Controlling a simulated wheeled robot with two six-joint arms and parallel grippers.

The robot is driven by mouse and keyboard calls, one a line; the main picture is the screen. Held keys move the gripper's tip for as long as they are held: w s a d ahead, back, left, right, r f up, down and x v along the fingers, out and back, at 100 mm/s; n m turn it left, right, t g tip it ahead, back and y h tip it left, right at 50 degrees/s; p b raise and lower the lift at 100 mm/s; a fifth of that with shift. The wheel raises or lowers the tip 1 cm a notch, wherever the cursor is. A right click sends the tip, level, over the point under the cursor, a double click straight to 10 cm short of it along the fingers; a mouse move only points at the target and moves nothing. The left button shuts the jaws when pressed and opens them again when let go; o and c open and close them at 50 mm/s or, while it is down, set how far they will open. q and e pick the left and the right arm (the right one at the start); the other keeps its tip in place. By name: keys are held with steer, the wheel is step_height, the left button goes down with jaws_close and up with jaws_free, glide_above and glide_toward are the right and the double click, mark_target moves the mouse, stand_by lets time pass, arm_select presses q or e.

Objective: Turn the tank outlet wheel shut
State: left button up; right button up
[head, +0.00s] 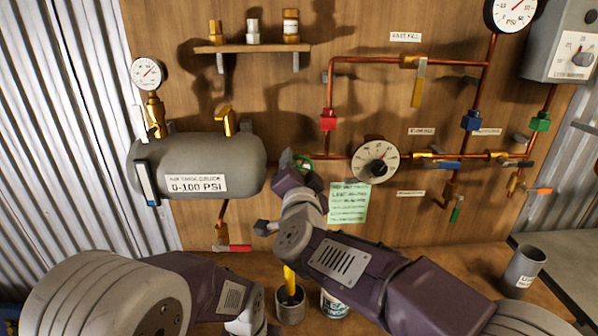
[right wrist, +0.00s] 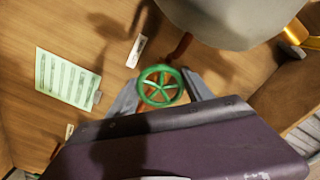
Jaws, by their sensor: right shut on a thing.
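The tank (head: 225,160) is a grey horizontal cylinder at the left of the wooden panel, labelled 0-100 PSI. My right gripper (right wrist: 160,92) has one grey finger on each side of the rim and is shut on the wheel. My left arm shows at the lower left of the head view; its fingers are out of frame.
A round gauge (head: 375,159) and a green-tinted notice (head: 348,202) are just right of the wheel. A yellow-handled lever (head: 418,85) and several other valves line the pipes. A shelf (head: 252,48) is above. A grey cup (head: 524,268) stands at the lower right.

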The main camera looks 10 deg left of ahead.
steer(key=shift+m+b, duration=0.8)
steer(key=shift+m, duration=1.2)
steer(key=o, duration=1.3)
steer(key=shift+o, duration=0.2)
steer(key=shift+s, duration=0.1)
steer(key=v, duration=0.9)
steer(key=shift+b, duration=0.4)
